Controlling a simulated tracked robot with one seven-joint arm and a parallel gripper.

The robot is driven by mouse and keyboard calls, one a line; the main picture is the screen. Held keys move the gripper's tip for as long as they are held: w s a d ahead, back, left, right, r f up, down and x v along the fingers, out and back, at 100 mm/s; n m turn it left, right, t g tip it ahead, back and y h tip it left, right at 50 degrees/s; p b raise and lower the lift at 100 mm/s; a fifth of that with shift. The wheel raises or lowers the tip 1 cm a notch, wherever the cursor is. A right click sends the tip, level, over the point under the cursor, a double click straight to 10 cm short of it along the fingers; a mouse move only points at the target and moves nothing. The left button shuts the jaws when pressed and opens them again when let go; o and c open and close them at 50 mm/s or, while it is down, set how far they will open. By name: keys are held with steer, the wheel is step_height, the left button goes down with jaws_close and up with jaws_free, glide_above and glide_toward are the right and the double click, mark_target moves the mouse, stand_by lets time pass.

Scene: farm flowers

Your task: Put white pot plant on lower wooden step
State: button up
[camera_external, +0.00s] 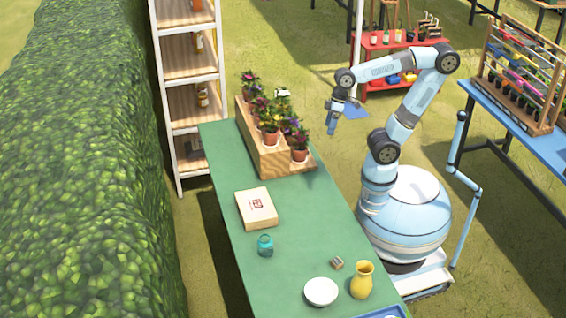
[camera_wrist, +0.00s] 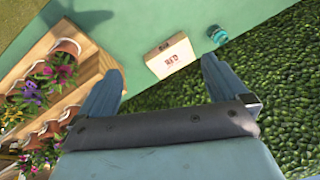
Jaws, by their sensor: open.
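The stepped wooden stand (camera_external: 268,160) stands on the far half of the green table and holds several flowering plants in terracotta-coloured pots. Its lower step (camera_external: 310,167) is on the right side. A white bloom (camera_external: 283,93) shows among the plants at the back; its pot is hidden, and I cannot tell whether it is the white pot plant. My gripper (camera_external: 332,130) hangs in the air to the right of the stand, open and empty. In the wrist view, its fingers (camera_wrist: 162,68) are spread apart, with the stand (camera_wrist: 102,62) and plants at the left.
A flat box (camera_external: 257,208), a teal jar (camera_external: 265,246), a white bowl (camera_external: 321,291), a yellow vase (camera_external: 362,280) and a small item (camera_external: 337,262) are on the near table. A shelf rack (camera_external: 190,100) and hedge (camera_external: 85,160) are left. The table's middle right is clear.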

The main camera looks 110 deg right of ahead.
steer(key=s+n, duration=0.1)
steer(key=s+a+n+t+h, duration=0.1)
steer(key=s+r+n+t, duration=0.1)
steer(key=shift+s+a+r+n+h, duration=0.1)
steer(key=shift+s+a+n+h, duration=0.2)
steer(key=shift+s+n, duration=0.1)
